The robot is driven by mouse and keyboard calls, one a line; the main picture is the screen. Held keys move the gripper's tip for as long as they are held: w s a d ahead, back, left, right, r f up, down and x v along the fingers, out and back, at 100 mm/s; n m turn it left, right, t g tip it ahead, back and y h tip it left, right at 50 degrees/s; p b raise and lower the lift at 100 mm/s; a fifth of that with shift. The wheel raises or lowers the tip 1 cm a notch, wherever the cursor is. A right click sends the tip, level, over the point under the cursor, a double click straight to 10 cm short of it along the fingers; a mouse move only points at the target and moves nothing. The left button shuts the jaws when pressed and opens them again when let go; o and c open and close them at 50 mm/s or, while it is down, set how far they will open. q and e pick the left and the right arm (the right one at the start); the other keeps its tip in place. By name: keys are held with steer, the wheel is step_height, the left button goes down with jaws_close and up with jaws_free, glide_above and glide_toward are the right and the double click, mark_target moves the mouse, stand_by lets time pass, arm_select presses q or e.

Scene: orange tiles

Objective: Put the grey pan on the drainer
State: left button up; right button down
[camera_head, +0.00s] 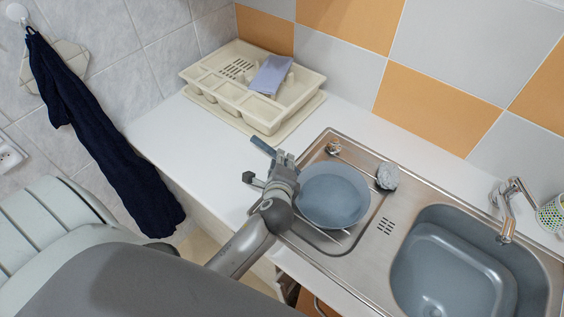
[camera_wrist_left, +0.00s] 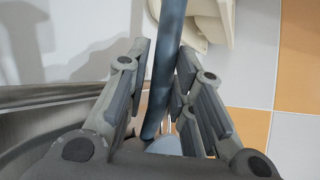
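The grey pan (camera_head: 333,197) is a round blue-grey pan on the ribbed metal draining board beside the sink. Its handle (camera_head: 263,146) points up and left. My left gripper (camera_head: 276,163) is at the handle, left of the pan. The drainer (camera_head: 296,108) is a cream plastic rack on a flat tray, on the white counter in the back corner. A lilac folded item (camera_head: 270,75) lies in it. My right gripper is not in view.
The sink basin (camera_head: 455,270) and tap (camera_head: 505,208) are right. A dark blue towel (camera_head: 100,140) hangs left. White counter (camera_head: 190,140) is clear before the drainer.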

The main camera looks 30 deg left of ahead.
arm_select(q)
steer(key=shift+o, duration=1.4)
steer(key=shift+s+d+r, duration=0.1)
steer(key=shift+r, duration=0.05)
steer(key=b+v, duration=0.2)
steer(key=v, duration=0.9)
steer(key=shift+s+r, duration=0.3)
